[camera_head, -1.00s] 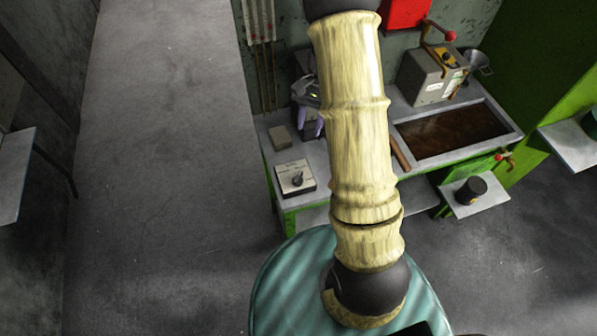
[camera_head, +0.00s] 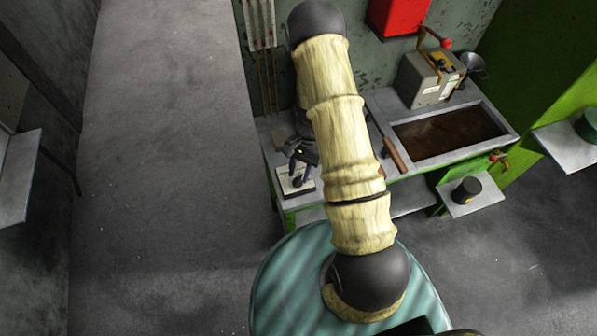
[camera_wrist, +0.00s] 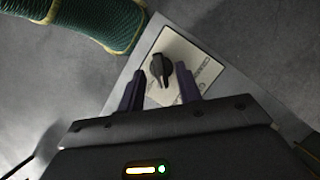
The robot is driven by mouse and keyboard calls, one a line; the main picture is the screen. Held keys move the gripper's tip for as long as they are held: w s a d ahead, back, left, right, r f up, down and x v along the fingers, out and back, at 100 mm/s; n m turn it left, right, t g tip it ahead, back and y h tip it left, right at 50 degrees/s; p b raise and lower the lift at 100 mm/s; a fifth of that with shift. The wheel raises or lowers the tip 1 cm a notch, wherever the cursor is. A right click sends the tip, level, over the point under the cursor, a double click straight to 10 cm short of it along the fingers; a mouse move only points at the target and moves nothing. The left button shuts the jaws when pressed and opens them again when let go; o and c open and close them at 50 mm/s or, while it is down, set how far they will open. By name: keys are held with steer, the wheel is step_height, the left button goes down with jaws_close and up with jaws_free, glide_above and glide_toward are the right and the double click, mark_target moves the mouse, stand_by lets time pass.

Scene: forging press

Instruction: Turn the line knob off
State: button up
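The line knob (camera_wrist: 161,70) is a black pointer knob on a pale square plate (camera_wrist: 187,52) with small printing. In the wrist view it stands just beyond and between my fingertips. My gripper (camera_wrist: 161,84) has its two dark purple fingers apart, with nothing held between them. In the head view the plate (camera_head: 286,187) lies at the bench's front left corner. My gripper (camera_head: 309,176) is right over it there and hides most of the knob. I cannot tell whether the fingers touch the knob.
The bench (camera_head: 300,203) has a dark sunken tray (camera_head: 450,135) on its right and a grey box with a red-tipped lever (camera_head: 428,80) behind. A wooden-handled tool (camera_head: 396,155) lies at the tray's left. A black cylinder (camera_head: 467,190) stands on a low shelf. Floor left is clear.

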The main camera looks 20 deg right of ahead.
steer(key=shift+x, duration=0.75)
jaws_close()
